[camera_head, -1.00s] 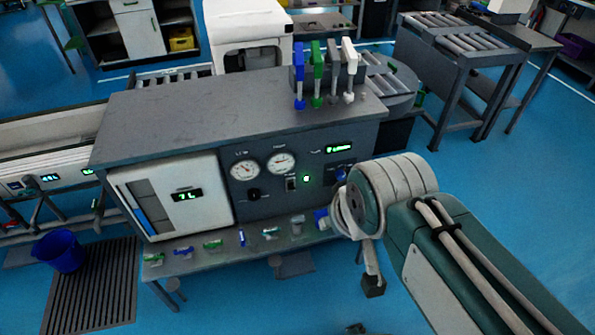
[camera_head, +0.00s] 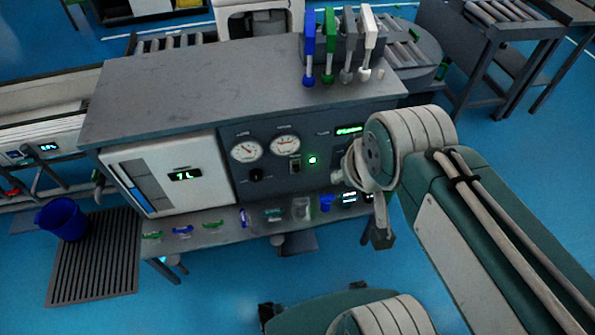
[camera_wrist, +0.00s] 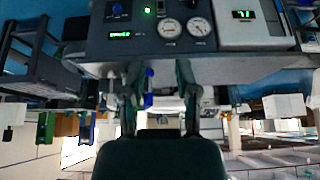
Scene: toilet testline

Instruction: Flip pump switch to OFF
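The pump panel (camera_head: 270,195) is the dark front of the grey bench unit. A small switch (camera_head: 295,165) sits below the right gauge, beside a lit green lamp (camera_head: 312,160). Its exact lever position is too small to tell. In the wrist view, which is upside down, the switch (camera_wrist: 161,8) and lit lamp (camera_wrist: 147,10) are at the top edge. My gripper (camera_wrist: 158,80) is in front of the panel, its two fingers spread apart with nothing held between them. It does not touch the switch. In the head view my arm is right of the switch and its fingers cannot be made out.
Two gauges (camera_head: 285,145) and a black knob (camera_head: 256,174) are near the switch. A white box (camera_head: 170,175) with a display is at left. Small colored items, including a clear cup (camera_head: 301,208), line the front ledge. A blue bucket (camera_head: 62,220) is on the floor.

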